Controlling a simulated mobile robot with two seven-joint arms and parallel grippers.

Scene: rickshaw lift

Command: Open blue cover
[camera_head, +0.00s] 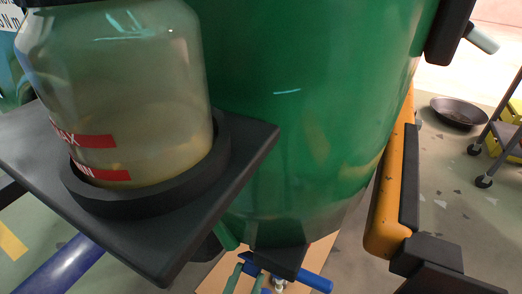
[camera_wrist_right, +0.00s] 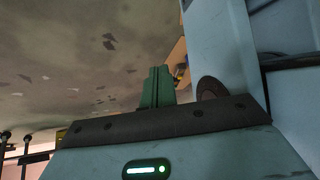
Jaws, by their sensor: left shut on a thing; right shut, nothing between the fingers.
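A blue bar-like part (camera_head: 314,281) shows at the bottom centre of the head view, below the large green tank (camera_head: 310,110). Whether it belongs to the blue cover I cannot tell. My left gripper (camera_head: 246,267), with green fingers, is at the left end of this part and shut on it. The dark underside of the tank's mount partly hides the grip. In the right wrist view, the green fingers of my right gripper (camera_wrist_right: 157,86) are together, with nothing between them. No other part that is clearly a blue cover shows.
A clear jar (camera_head: 130,100) with red marks stands in a black holder (camera_head: 215,215) at left. An orange and black rail (camera_head: 392,190) runs along the tank's right side. A black pan (camera_head: 458,111) and a wheeled stand (camera_head: 498,140) are on the speckled floor behind.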

